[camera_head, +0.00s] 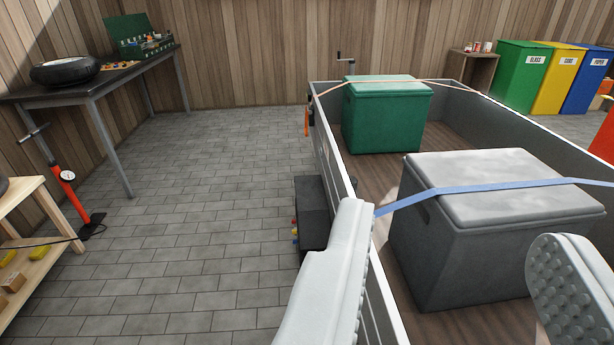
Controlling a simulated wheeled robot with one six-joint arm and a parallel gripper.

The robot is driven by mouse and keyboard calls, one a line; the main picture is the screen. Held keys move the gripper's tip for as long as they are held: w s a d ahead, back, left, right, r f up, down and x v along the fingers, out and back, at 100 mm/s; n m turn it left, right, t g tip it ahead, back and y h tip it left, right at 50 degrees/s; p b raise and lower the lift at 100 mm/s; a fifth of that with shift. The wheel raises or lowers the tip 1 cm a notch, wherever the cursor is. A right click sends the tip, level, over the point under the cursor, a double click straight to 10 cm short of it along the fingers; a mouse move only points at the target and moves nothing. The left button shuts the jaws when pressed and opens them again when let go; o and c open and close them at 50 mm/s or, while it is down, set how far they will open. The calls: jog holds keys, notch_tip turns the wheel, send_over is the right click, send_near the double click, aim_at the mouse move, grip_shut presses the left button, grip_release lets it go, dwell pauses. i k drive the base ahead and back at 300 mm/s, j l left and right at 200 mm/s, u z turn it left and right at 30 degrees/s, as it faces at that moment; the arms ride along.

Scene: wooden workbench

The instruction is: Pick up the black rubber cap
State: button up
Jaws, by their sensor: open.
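I cannot make out a black rubber cap in this view. My gripper (455,255) is in the foreground at the lower right, with its two pale grey fingers wide apart and nothing between them. It is above the near side of a grey trailer. Behind the gap between the fingers is a grey box with a light lid (490,185). On the dark workbench (95,85) at the far left lies a black tyre (65,71), with small coloured items and an open green case (140,42) beside it.
The trailer (325,160) also holds a green box (388,120); blue and orange straps cross the boxes. A red floor pump (75,195) and a wooden shelf (30,250) stand left. Bins (522,75) stand far right. The paved floor (205,190) between is clear.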

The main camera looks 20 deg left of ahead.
aim_at(354, 182)
jog(key=i+l+u, duration=0.25)
jog(key=i+j+u, duration=0.15)
jog(key=j+u, duration=0.2)
jog(key=i+j+u, duration=0.2)
jog(key=j+u, duration=0.15)
jog(key=j, duration=0.2)
jog(key=i+j+u, duration=0.35)
jog(key=i+j+z, duration=0.2)
jog(key=i, duration=0.3)
jog(key=i+l+z, duration=0.15)
jog(key=z, duration=0.25)
jog(key=i+z, duration=0.6)
jog(key=z, duration=0.15)
jog(key=i+j+z, duration=0.15)
jog(key=z, duration=0.2)
jog(key=i+z, duration=0.35)
jog(key=i, duration=0.25)
